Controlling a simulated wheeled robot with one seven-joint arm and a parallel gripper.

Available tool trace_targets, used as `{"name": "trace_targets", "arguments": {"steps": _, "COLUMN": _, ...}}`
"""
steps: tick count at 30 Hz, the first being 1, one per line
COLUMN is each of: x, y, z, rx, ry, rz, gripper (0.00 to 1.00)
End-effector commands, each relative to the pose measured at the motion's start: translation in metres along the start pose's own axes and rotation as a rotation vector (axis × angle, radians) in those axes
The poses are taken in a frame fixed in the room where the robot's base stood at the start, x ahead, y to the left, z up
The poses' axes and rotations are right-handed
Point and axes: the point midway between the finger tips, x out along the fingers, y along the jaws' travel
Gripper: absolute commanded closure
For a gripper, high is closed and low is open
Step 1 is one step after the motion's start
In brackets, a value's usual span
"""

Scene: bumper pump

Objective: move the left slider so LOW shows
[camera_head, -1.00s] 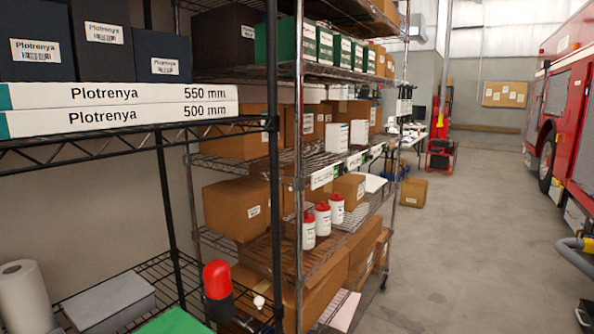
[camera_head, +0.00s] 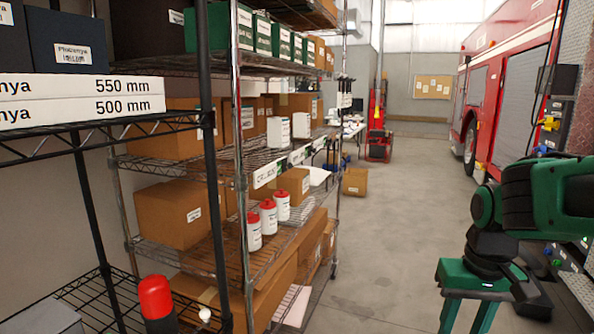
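No slider and no LOW marking can be made out in this view. The red fire truck (camera_head: 510,75) stands on the right, and its near side is partly hidden behind my green arm. My gripper (camera_head: 467,318) hangs at the lower right, pointing down over the floor. Its two green fingers are apart with nothing seen between them. The fingertips are cut off by the bottom edge.
Metal shelving (camera_head: 243,180) with cardboard boxes, green boxes and red-capped white bottles (camera_head: 267,216) fills the left. A red-topped black object (camera_head: 155,298) is at the lower left. A cardboard box (camera_head: 355,181) lies on the floor. The middle aisle (camera_head: 395,225) is clear.

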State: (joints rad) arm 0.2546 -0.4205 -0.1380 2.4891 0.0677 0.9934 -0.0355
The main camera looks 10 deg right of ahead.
Motion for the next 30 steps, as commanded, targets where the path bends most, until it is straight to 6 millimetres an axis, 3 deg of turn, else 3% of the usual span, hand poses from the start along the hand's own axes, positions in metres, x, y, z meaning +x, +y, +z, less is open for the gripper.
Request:
{"name": "trace_targets", "arguments": {"steps": 1, "x": -0.002, "y": -0.011, "z": -0.026, "rx": -0.059, "ry": 0.022, "rz": -0.007, "gripper": 0.64}}
{"name": "trace_targets", "arguments": {"steps": 6, "x": -0.005, "y": -0.064, "z": -0.120, "rx": -0.306, "ry": 0.125, "rz": -0.078, "gripper": 0.64}}
{"name": "trace_targets", "arguments": {"steps": 15, "x": -0.003, "y": -0.180, "z": -0.258, "rx": -0.702, "ry": 0.340, "rz": -0.319, "gripper": 0.64}}
{"name": "trace_targets", "arguments": {"steps": 20, "x": -0.012, "y": -0.239, "z": -0.316, "rx": -0.863, "ry": 0.495, "rz": -0.497, "gripper": 0.64}}
{"name": "trace_targets", "arguments": {"steps": 24, "x": -0.032, "y": -0.278, "z": -0.359, "rx": -0.960, "ry": 0.666, "rz": -0.667, "gripper": 0.64}}
{"name": "trace_targets", "arguments": {"steps": 30, "x": -0.081, "y": -0.300, "z": -0.410, "rx": -1.022, "ry": 0.952, "rz": -0.891, "gripper": 0.64}}
